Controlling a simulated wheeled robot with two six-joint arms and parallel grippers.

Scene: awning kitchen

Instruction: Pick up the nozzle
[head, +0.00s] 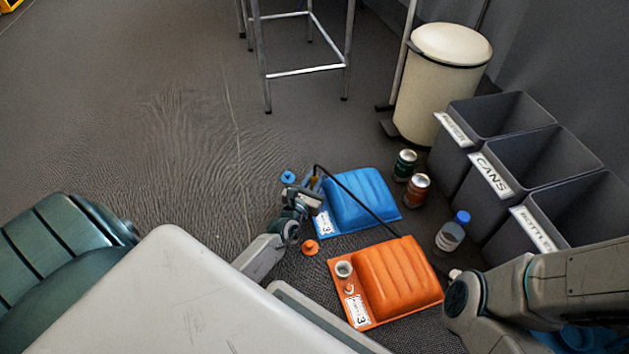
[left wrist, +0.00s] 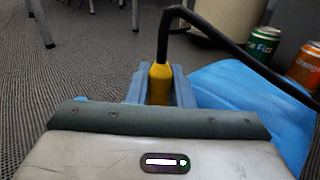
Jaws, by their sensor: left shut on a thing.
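The nozzle (left wrist: 160,84) is yellow, with a black hose (left wrist: 164,40) rising from its top. In the left wrist view it stands between the blue jaws of my left gripper (left wrist: 160,90), which are shut on it. The jaws hide its lower end. In the head view my left gripper (head: 313,184) is at the left edge of the blue cushion (head: 358,197). The hose arches right from it to the orange cushion (head: 398,280). My right arm shows at the lower right of the head view, but I cannot make out its gripper.
A blue cap (head: 288,177) and an orange cap (head: 310,247) lie near the cushions. A green can (head: 405,165), an orange can (head: 417,190) and a bottle (head: 451,234) stand beside grey bins (head: 525,165).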

